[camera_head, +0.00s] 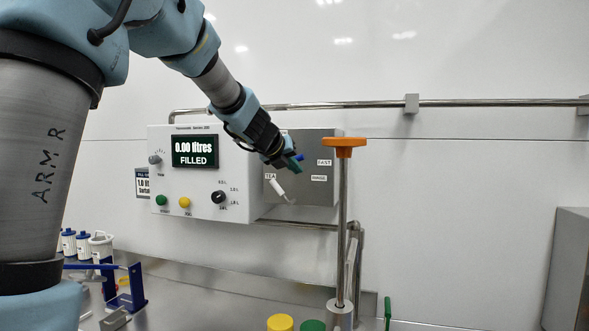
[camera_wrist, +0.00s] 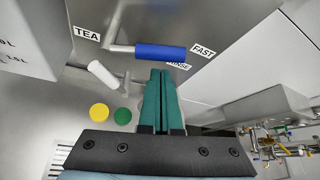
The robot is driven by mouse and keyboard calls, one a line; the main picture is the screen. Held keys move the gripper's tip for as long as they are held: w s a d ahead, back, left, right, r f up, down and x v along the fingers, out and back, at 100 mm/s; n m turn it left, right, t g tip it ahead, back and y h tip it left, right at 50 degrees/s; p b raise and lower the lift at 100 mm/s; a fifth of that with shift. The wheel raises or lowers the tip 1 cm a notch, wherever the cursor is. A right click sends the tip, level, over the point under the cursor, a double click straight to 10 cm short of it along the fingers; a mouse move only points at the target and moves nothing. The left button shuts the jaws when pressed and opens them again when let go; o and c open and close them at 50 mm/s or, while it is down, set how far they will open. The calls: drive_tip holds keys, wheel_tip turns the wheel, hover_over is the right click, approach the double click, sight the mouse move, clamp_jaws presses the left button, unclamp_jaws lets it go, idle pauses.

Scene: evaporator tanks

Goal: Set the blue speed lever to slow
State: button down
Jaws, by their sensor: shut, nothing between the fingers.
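The blue speed lever (camera_wrist: 160,52) is a blue handle on a metal arm, on a grey steel box (camera_head: 328,198). In the wrist view its handle reaches right, its end close to the FAST label (camera_wrist: 203,50). In the head view only a bit of the blue lever (camera_head: 299,157) shows beside my gripper. My gripper (camera_wrist: 161,72) has green fingers, shut and empty, their tips just below the handle in the wrist view; I cannot tell if they touch. My gripper also shows in the head view (camera_head: 293,165). No slow label is readable.
A white lever (camera_head: 278,187) sits below the blue one, between the TEA (camera_head: 270,176) and RINSE (camera_head: 319,178) labels. A white control box (camera_head: 185,195) stands left. An orange-topped post (camera_head: 344,147) rises close in front, right of the steel box.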

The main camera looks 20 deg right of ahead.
drive_tip(key=shift+w+r, duration=0.25)
drive_tip(key=shift+r, duration=0.15)
drive_tip(key=shift+w+a+r+n+g+h+b, duration=0.1)
drive_tip(key=shift+a+r+n+g+h+b, duration=0.1)
drive_tip(key=shift+r+n+g+h+b, duration=0.25)
idle(0.7)
drive_tip(key=w+a+r+n+h+b, duration=0.3)
drive_tip(key=r+n+h+b, duration=0.1)
drive_tip(key=n, duration=0.5)
drive_tip(key=shift+a+g+h+b, duration=0.4)
drive_tip(key=shift+h+b, duration=0.4)
drive_tip(key=shift+h, duration=0.55)
drive_tip(key=shift+w, duration=0.1)
